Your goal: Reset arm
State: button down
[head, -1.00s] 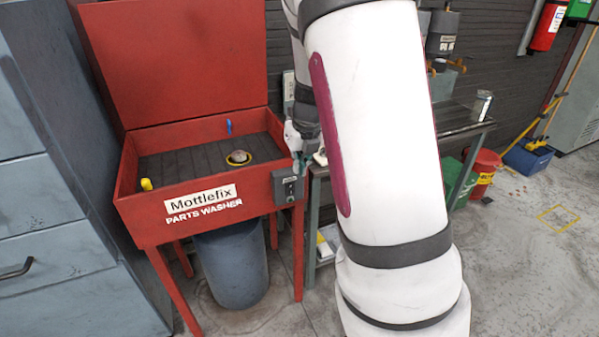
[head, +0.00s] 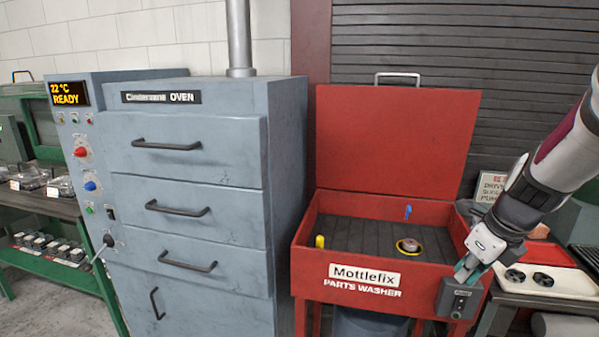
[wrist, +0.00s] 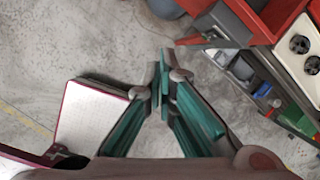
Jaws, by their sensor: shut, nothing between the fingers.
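My gripper (head: 465,271) is shut and empty, with teal fingers that meet at the tips. In the head view it shows at the right, in front of the red parts washer's (head: 313,268) right front corner, by the grey control box (head: 459,299). I cannot tell whether it touches the box. In the wrist view my gripper (wrist: 162,88) points down over bare concrete floor, with its fingertips together and nothing between them.
A blue-grey oven (head: 220,235) with several drawers stands left of the washer. The washer's lid (head: 395,140) is up. A bench with a tray (head: 550,281) of dark round parts stands at the right. A green-framed bench (head: 50,205) is at far left.

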jog(key=s+a+r+n+y+p, duration=0.1)
jog(key=s+a+r+n+p, duration=0.1)
jog(key=s+a+r+n, duration=1.2)
jog(key=s+f+n+h, duration=0.1)
jog(key=s+f+n, duration=0.1)
jog(key=s+n, duration=0.8)
jog(key=n+p, duration=0.1)
jog(key=n, duration=0.6)
jog(key=shift+a, duration=0.4)
